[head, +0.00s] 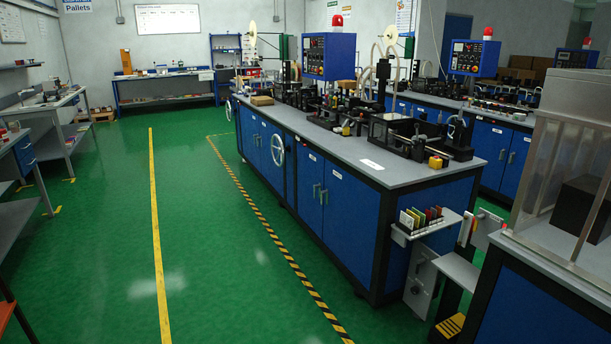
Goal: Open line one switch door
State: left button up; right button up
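A long blue machine bench (385,175) with a grey top runs through the middle of the head view. Its long left side has blue cabinet doors (342,210), and they look shut. The nearest pair has small upright handles (323,195) and small white labels too small to read. I cannot tell which door is the line one switch door. A blue control box (328,56) with buttons and a red beacon (337,20) stands above the bench. Neither of my grippers is in view.
Handwheels (278,150) stick out from the bench side. A rack of coloured cards (420,222) juts from its near end. A second machine bench (498,150) stands behind at right. The green floor (205,230) at left is clear, with yellow and striped lines. Workbenches (62,125) line the left wall.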

aim_at(351, 207)
jog(key=i, duration=1.6)
jog(key=i+z, duration=0.15)
jog(key=i, duration=0.35)
jog(key=i+j+z, duration=0.15)
jog(key=i, duration=0.3)
jog(key=i+j+z, duration=0.1)
jog(key=i, duration=0.35)
jog(key=i+j+z, duration=0.3)
jog(key=i+z, duration=0.2)
jog(key=i+j+z, duration=0.5)
jog(key=k+l, duration=0.05)
